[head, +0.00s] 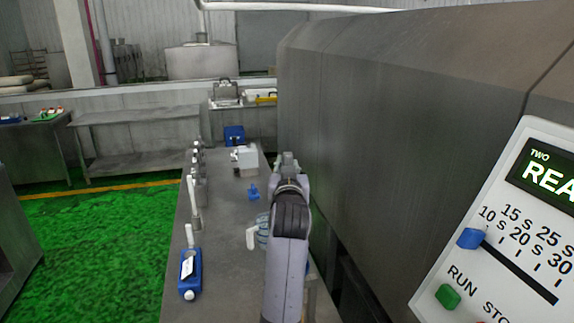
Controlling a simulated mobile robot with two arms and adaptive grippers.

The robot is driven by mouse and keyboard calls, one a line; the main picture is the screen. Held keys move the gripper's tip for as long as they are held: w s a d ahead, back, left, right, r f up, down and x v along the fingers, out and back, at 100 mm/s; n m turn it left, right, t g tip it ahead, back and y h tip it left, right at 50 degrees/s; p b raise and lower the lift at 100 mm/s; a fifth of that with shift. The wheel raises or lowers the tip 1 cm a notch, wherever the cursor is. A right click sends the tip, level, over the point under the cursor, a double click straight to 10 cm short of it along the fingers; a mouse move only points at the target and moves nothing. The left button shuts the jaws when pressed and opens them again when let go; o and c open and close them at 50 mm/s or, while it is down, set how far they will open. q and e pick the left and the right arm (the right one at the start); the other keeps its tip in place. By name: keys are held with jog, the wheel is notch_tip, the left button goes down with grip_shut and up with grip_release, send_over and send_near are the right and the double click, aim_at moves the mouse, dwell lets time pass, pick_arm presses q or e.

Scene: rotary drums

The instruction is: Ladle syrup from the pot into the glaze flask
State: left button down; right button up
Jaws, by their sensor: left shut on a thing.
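My left arm reaches forward over the long metal bench (226,225). Its gripper (288,160) is at the far part of the bench, seen from behind. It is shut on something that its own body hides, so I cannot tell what. A grey-blue rounded vessel (262,230) with a white handle shows partly behind my forearm. I cannot tell whether it is the pot. No ladle or glaze flask can be clearly made out. A small blue item (253,192) stands on the bench left of the gripper. My right gripper is not in view.
A white machine (246,158) and a blue bin (234,134) stand at the bench's far end. Upright metal fittings (198,175) line its left edge, with a blue device (188,272) nearer. A large grey drum housing (400,140) and a control panel (510,240) close off the right.

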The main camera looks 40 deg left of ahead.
pick_arm(q)
jog(key=shift+s+d+r+m, duration=0.15)
jog(key=shift+s+d+r, duration=0.15)
jog(key=shift+d, duration=0.3)
jog(key=shift+s+d+r+m, duration=0.2)
jog(key=shift+s+d, duration=0.15)
jog(key=shift+d, duration=0.25)
jog(key=shift+d+f+m+t+b, duration=1.25)
jog(key=shift+d+m+t+b, duration=1.45)
jog(key=shift+d+m+b, duration=2.35)
jog(key=s+d+f+m+t+h+b, duration=0.1)
jog(key=d+f+m+t+h+b, duration=0.4)
jog(key=b, duration=0.9)
jog(key=shift+d+f+m+t+h, duration=0.3)
jog(key=shift+d+f+m+h, duration=0.7)
jog(key=shift+d+f+m, duration=1.6)
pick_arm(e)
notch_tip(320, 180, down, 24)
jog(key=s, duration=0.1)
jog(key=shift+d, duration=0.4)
